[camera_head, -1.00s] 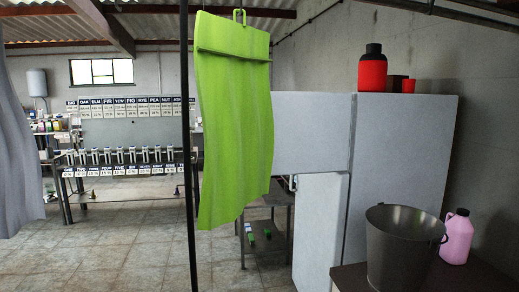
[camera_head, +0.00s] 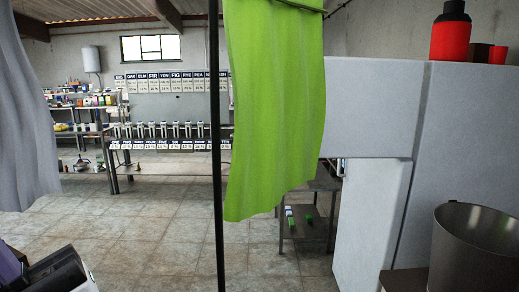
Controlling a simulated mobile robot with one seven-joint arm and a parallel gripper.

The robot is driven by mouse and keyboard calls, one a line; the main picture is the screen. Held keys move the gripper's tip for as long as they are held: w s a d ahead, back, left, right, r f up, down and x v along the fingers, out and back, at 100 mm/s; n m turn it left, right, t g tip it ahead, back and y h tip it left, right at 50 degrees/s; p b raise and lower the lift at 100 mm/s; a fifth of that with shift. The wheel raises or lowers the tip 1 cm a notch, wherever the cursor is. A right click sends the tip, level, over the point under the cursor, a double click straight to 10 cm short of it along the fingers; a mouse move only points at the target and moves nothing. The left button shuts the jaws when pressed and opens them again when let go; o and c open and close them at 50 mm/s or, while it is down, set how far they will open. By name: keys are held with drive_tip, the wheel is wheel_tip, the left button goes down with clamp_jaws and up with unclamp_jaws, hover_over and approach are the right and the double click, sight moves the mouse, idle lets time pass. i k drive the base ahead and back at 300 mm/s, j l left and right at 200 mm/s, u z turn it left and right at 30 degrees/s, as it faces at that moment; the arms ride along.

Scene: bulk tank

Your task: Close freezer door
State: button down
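A tall pale grey fridge-freezer cabinet (camera_head: 468,135) stands at the right. A wide upper door panel (camera_head: 370,108) sticks out to the left from it and looks swung open. A narrower lower door panel (camera_head: 365,225) below also stands out, seen at an angle. I cannot tell for sure which panel is the freezer door. The left part of the upper panel is hidden behind the green hanging cloth. My gripper's fingers do not show, and nothing touches the doors.
A green cloth (camera_head: 275,110) and a thin dark pole (camera_head: 215,150) hang or stand in front. A metal bucket (camera_head: 472,250) is at the lower right. A small table (camera_head: 305,238) stands behind the cloth. A dark, cut-off object (camera_head: 55,275) fills the lower left corner. Tiled floor is open at left.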

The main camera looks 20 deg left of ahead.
sight(373, 104)
drive_tip(key=i+u, duration=0.25)
drive_tip(key=i, duration=0.2)
drive_tip(key=i+l+u, duration=0.25)
drive_tip(key=i, duration=0.15)
drive_tip(key=j+u, duration=0.1)
drive_tip(key=u, duration=0.25)
drive_tip(key=j+u, duration=0.1)
drive_tip(key=u, duration=0.25)
drive_tip(key=j+u, duration=0.1)
drive_tip(key=u, duration=0.25)
